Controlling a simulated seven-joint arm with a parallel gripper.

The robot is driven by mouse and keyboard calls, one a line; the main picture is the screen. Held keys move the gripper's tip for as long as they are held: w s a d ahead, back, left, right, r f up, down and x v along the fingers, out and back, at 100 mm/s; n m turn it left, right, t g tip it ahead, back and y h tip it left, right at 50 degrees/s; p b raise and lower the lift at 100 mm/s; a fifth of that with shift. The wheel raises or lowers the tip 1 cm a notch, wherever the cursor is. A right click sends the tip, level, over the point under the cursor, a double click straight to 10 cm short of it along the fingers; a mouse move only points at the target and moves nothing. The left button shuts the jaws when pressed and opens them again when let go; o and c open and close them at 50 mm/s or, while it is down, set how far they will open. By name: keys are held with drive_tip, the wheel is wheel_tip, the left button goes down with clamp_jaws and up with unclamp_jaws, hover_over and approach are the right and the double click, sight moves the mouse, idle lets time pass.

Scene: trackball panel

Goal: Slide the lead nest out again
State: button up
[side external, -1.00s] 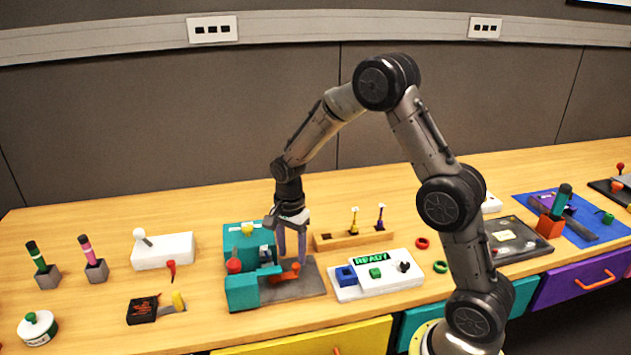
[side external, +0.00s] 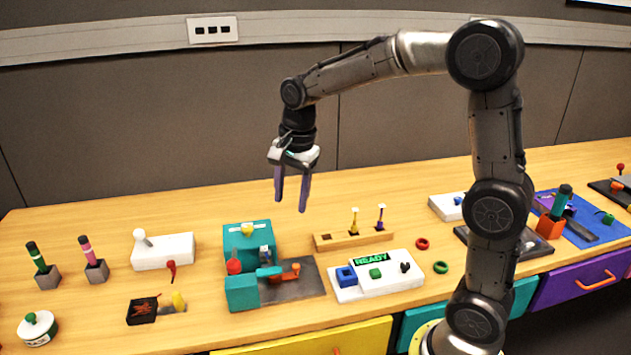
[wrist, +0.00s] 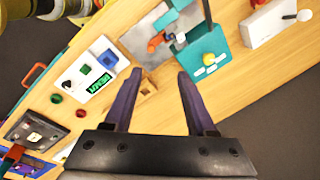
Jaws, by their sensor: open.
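The teal fixture (side external: 241,292) stands left of centre on the bench, with a grey base plate (side external: 305,283) at its right. An orange-red piece (side external: 288,272) lies on the plate, beside a teal arm (side external: 268,271) of the fixture; I take it for the lead nest but cannot be sure. It also shows in the wrist view (wrist: 157,42). My gripper (side external: 290,206) is open and empty, well above the bench and the fixture, touching nothing. Its fingers also show in the wrist view (wrist: 159,73).
A white panel (side external: 378,281) with a green READY display (side external: 371,260) stands right of the plate. A wooden block (side external: 335,241) with upright pegs stands behind it. A white joystick box (side external: 165,252) is left of the fixture. Bare bench lies behind the fixture.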

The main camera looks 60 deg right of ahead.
drive_tip(key=s+a+r+n+t, duration=0.2)
drive_tip(key=s+a+r, duration=0.1)
drive_tip(key=s+r, duration=0.3)
drive_tip(key=shift+s+r+n, duration=0.3)
drive_tip(key=shift+s+r, duration=0.1)
drive_tip(key=shift+s, duration=0.45)
drive_tip(key=m+g, duration=0.3)
drive_tip(key=g, duration=0.1)
hover_over(296, 265)
wheel_tip(296, 265, down, 14)
wheel_tip(296, 265, down, 14)
drive_tip(key=shift+r, duration=0.15)
clamp_jaws()
drive_tip(key=shift+r, duration=0.1)
idle(0.6)
